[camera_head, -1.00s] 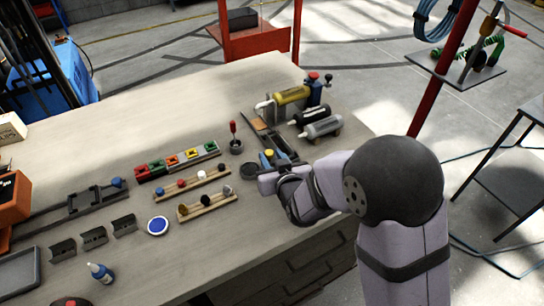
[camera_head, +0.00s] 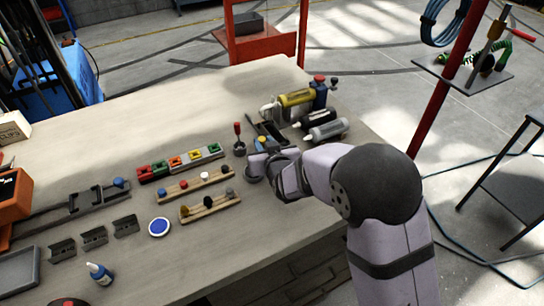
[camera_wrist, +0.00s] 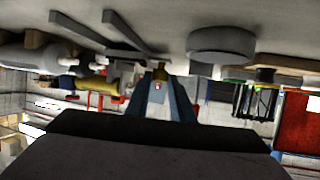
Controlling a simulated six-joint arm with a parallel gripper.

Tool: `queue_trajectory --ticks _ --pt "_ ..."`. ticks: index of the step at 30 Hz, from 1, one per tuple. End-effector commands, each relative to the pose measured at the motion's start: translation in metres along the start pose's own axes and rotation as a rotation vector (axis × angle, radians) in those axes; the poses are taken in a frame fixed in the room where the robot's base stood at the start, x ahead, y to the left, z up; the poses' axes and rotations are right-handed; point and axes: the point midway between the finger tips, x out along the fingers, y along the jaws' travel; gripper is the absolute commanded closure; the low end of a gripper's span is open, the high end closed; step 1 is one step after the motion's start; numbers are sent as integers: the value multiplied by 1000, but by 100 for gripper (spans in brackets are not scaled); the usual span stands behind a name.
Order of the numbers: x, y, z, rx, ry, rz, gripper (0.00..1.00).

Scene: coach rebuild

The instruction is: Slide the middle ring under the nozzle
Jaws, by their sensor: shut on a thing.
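My gripper (camera_head: 262,142) is low over the right part of the bench. Its tapering blue fingers also show in the wrist view (camera_wrist: 160,88). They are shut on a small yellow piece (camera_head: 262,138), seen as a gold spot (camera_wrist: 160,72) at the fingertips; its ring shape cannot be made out. Just beyond is a dark channel-like fixture (camera_head: 272,130). Behind it lies a yellow cartridge (camera_head: 296,97) in a blue holder with a red knob (camera_head: 319,80). A pale nozzle-like end (camera_head: 267,112) points left. Whether the piece touches the fixture cannot be told.
A red-handled tool (camera_head: 238,130) stands close left of my gripper. A dark round block (camera_wrist: 221,42) sits beside the fingers. Black and grey cartridges (camera_head: 325,131) lie to the right. Wooden racks (camera_head: 211,206) and coloured clips (camera_head: 179,163) stand left.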

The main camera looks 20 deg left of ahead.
Motion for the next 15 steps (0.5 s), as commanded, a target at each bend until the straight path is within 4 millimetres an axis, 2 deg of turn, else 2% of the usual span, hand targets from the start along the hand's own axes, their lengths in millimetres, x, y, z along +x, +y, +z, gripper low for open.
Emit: queue_trajectory --ticks 3,9,15 --pt "21 -4 -7 1 3 1 100" --pt "48 -11 -19 1 2 1 100" --pt "59 -14 -25 1 1 0 100"
